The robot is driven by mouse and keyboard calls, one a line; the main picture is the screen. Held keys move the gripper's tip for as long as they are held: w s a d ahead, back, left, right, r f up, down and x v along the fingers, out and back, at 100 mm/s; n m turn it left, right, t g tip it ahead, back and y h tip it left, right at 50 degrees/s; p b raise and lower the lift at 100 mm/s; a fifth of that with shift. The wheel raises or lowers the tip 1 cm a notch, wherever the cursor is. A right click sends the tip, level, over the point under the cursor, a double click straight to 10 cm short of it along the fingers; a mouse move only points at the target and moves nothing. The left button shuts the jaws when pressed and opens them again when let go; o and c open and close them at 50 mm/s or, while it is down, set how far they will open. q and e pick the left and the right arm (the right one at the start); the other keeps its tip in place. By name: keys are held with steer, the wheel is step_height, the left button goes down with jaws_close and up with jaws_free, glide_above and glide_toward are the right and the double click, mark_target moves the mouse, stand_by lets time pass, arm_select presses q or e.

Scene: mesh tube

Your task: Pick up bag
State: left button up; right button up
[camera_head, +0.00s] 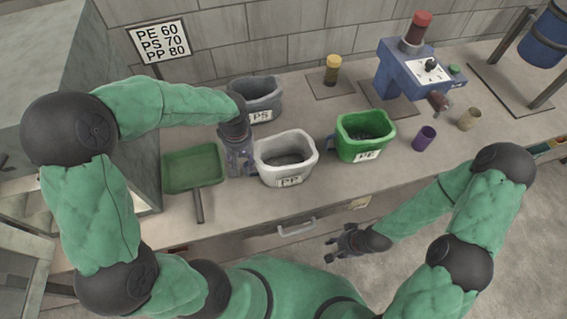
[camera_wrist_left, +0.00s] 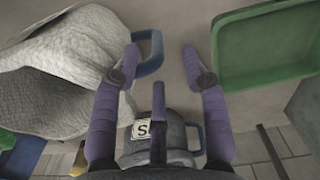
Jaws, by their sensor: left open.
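The white container labelled PP (camera_head: 287,177) stands on the bench with dark contents inside. It also fills the left of the left wrist view (camera_wrist_left: 50,60), with a blue handle (camera_wrist_left: 157,52) on its side. My left gripper (camera_head: 238,172) points down just left of this container in the head view. In the left wrist view its two fingers (camera_wrist_left: 162,62) are apart, and the handle lies near the tip of the left-hand finger. I cannot tell whether they touch. No object is clearly a bag. My right gripper (camera_head: 338,244) hangs low in front of the bench, too small to read.
A grey PS container (camera_head: 262,103) stands behind, and a green PE container (camera_head: 368,150) stands to the right. A green scoop (camera_head: 194,168) lies close on the left. A blue machine (camera_head: 395,75), a purple cup (camera_head: 424,138) and a tan cup (camera_head: 468,119) stand further right.

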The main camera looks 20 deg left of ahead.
mark_target(246, 168)
arm_select(q)
steer(key=shift+d+f+b, duration=0.15)
steer(key=shift+f+b, duration=0.65)
steer(key=shift+f, duration=1.85)
steer(key=shift+r, duration=0.1)
jaws_close()
